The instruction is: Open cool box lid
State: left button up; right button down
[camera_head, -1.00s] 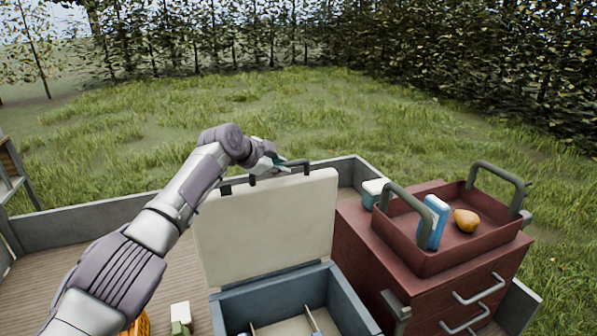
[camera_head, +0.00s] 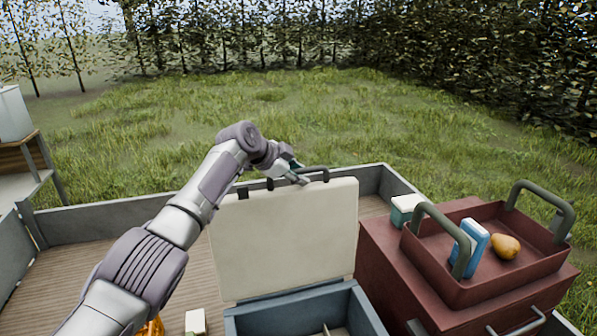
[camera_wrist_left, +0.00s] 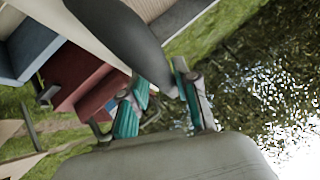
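The cool box (camera_head: 290,311) is a blue-grey box at the bottom middle of the head view. Its cream lid (camera_head: 285,240) stands raised, nearly upright, at the back of the box. A dark handle (camera_head: 316,171) is on the lid's top edge. My left gripper (camera_head: 297,177) is at this handle, with a finger in front of the lid's top edge. In the left wrist view, the teal-padded fingers (camera_wrist_left: 160,102) are spread apart, with a dark grey shape, likely the handle, reaching toward the gap. Contact with the handle is unclear. My right gripper is out of view.
A red drawer cabinet (camera_head: 400,275) stands right of the box. On it are a red tray (camera_head: 500,283) with a blue-and-white pack (camera_head: 469,248) and a pear (camera_head: 505,246), and a small teal-and-white box (camera_head: 404,210). Low grey walls edge the wooden deck (camera_head: 80,245).

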pick_arm(q)
jog(key=shift+o, duration=0.5)
jog(key=shift+w, duration=0.15)
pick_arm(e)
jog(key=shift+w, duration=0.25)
pick_arm(q)
jog(key=shift+a+r, duration=0.1)
jog(key=shift+r, duration=0.1)
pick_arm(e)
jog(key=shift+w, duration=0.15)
pick_arm(q)
jog(key=v, duration=1.1)
jog(key=shift+s+a, duration=0.3)
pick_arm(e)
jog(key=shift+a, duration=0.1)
